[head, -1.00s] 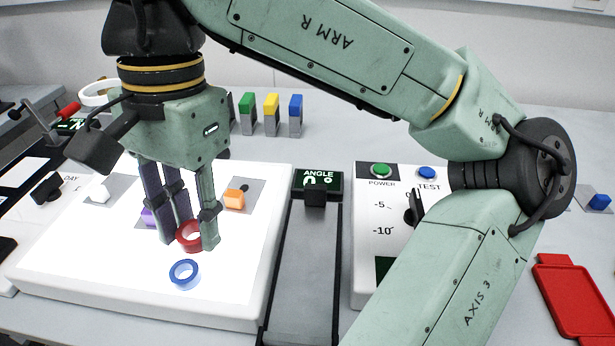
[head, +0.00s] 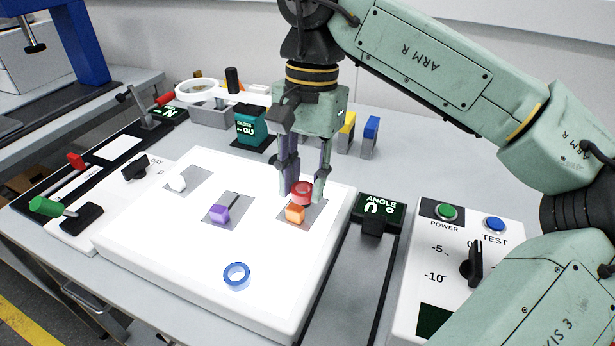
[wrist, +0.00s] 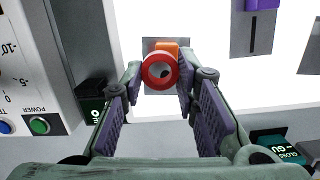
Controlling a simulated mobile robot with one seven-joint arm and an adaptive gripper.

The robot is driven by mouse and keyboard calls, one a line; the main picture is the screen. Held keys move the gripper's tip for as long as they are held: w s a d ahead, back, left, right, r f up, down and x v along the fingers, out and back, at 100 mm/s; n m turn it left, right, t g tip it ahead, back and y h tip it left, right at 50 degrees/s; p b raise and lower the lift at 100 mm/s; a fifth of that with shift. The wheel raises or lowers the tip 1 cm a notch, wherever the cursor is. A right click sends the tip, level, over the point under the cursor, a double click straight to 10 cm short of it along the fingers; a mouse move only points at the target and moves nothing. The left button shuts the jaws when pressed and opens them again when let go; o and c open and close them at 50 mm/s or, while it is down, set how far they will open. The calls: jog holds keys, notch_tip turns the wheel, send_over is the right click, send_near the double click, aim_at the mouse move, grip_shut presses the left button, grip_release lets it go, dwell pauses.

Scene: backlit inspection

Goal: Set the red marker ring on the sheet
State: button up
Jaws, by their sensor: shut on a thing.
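The red marker ring (head: 302,187) is held between the fingertips of my gripper (head: 304,192), over the far right part of the bright white sheet (head: 175,245). In the head view it partly overlaps the orange knob (head: 295,214). In the wrist view the red ring (wrist: 147,72) sits between the two fingertips, with its hole facing the camera and the orange knob (wrist: 166,45) just behind it. I cannot tell the exact gap between ring and sheet.
A blue ring (head: 228,277) lies on the sheet's front part. A purple knob (head: 219,215) and a white knob (head: 178,183) stand in grey slots. The ANGLE display (head: 380,207) and POWER panel (head: 440,235) are at right. The sheet's front left is clear.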

aim_at(307, 188)
jog(key=shift+w+d, duration=0.15)
jog(key=shift+w, duration=0.55)
jog(key=shift+w+d+p, duration=0.1)
jog(key=shift+w+p, duration=0.25)
jog(key=shift+w, duration=0.2)
notch_tip(307, 188, down, 4)
jog(key=shift+r+p, duration=0.25)
jog(key=shift+p, duration=0.15)
jog(key=shift+f, duration=0.15)
jog(key=shift+f, duration=0.1)
jog(key=shift+f, duration=0.15)
jog(key=o, duration=0.8)
notch_tip(307, 188, up, 12)
jog(key=w, duration=0.1)
jog(key=shift+w+d+r+b, duration=0.2)
jog(key=shift+w+d+b, duration=0.1)
jog(key=shift+d+b, duration=0.1)
